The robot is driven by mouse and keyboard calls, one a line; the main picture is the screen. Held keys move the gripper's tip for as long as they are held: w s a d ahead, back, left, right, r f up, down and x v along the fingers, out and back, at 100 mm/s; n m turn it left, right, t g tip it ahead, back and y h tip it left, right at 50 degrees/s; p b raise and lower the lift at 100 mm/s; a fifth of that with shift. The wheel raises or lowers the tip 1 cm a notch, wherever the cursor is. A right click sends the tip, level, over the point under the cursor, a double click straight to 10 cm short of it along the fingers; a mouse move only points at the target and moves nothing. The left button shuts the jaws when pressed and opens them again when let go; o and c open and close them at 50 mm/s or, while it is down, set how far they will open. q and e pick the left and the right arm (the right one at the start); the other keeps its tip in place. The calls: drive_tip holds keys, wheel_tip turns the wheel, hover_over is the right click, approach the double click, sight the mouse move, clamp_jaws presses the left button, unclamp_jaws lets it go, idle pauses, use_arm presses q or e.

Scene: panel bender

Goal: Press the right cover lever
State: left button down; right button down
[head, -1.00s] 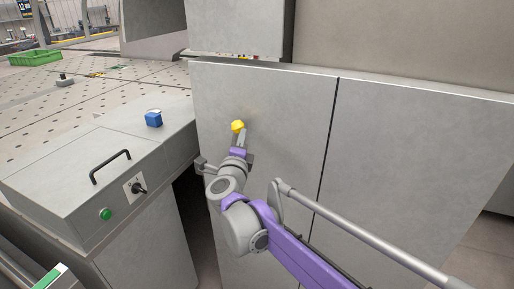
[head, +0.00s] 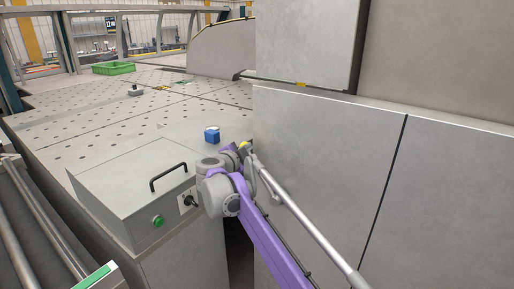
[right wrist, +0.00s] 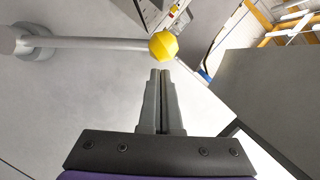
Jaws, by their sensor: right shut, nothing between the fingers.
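The cover lever, a pale rod with a faceted yellow knob (right wrist: 164,46), stands out from a round mount on the grey panel (right wrist: 70,100) in the right wrist view. In the head view only a small part of the yellow knob (head: 244,145) shows beside the panel's left edge; my arm hides the rest. My right gripper (right wrist: 160,72) is shut and empty. Its fingertips point at the knob and sit just below it in the picture, with a small gap visible; depth is hard to judge. In the head view my arm largely hides this gripper (head: 238,151). My left gripper is not in view.
A grey box with a black handle (head: 168,177), green button (head: 158,221) and rotary switch stands left of my arm. The perforated table (head: 90,135) carries a green bin (head: 113,68). Tall panels (head: 330,150) bound the right side.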

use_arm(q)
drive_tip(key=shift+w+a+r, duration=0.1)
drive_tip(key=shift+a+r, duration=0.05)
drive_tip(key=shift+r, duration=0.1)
use_arm(e)
drive_tip(key=shift+w+a+f, duration=0.2)
drive_tip(key=shift+a+f, duration=0.05)
drive_tip(key=shift+a, duration=0.2)
drive_tip(key=shift+w+a+f, duration=0.2)
drive_tip(key=shift+a+f, duration=0.05)
drive_tip(key=shift+a, duration=0.15)
drive_tip(key=shift+a, duration=0.1)
